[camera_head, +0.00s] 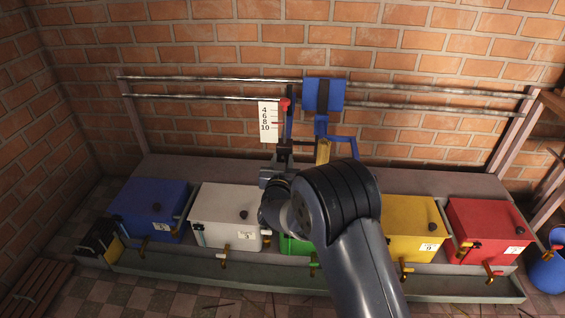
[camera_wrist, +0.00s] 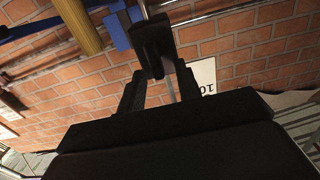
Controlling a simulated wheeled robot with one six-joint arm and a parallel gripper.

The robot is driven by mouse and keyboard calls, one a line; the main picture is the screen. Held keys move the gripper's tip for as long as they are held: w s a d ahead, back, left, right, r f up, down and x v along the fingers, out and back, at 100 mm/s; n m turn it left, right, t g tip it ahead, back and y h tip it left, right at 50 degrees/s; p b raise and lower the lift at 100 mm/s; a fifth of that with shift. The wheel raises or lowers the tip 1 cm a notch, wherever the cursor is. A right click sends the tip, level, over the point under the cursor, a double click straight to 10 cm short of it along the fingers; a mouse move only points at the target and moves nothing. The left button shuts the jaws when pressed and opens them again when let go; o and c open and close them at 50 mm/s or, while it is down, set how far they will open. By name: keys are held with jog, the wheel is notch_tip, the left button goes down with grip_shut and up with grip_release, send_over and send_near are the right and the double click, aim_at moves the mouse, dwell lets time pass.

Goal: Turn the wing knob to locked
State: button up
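I cannot make out a wing knob for sure. In the head view, my gripper (camera_head: 283,150) is small and dark at the end of my arm, just below the white scale plate (camera_head: 267,120) and left of a yellow cylinder (camera_head: 322,152). In the wrist view, its two dark finger links stand apart and rise toward a black block-like part (camera_wrist: 153,42). I cannot tell whether this part is the fingertips or a separate piece. A blue carriage (camera_head: 336,95) with a dark middle band sits on the rails. A red piece (camera_head: 284,104) stands beside the scale.
Two metal rails (camera_head: 200,97) run along the brick wall. Blue (camera_head: 142,200), white (camera_head: 212,207), green (camera_head: 293,246), yellow (camera_head: 412,215) and red (camera_head: 472,222) boxes line the bench below. My arm hides much of the green one. A blue bucket (camera_head: 547,272) stands at right.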

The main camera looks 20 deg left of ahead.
grip_shut()
dwell(0.4)
jog(key=shift+w+f+m+b, duration=0.1)
jog(key=shift+m+b, duration=0.3)
jog(key=shift+b, duration=0.15)
jog(key=m+b, duration=0.2)
jog(key=b, duration=0.1)
jog(key=m+b, duration=0.1)
jog(key=shift+d+f+m+b, duration=0.25)
jog(key=shift+d+m+b, duration=0.05)
jog(key=shift+d+b, duration=0.1)
jog(key=shift+w+d+f+m+b, duration=0.1)
jog(key=shift+d+f+m+b, duration=0.1)
jog(key=shift+m+b, duration=1.7)
jog(key=shift+w+d+f+m+b, duration=0.15)
jog(key=shift+m+b, duration=1)
jog(key=shift+m, duration=1.5)
jog(key=shift+s+d+f+m+b, duration=0.15)
jog(key=shift+f+m+b, duration=0.1)
jog(key=shift+m+b, duration=1.65)
jog(key=shift+w+m+p, duration=0.1)
jog(key=shift+m+p, duration=0.3)
jog(key=shift+m, duration=0.05)
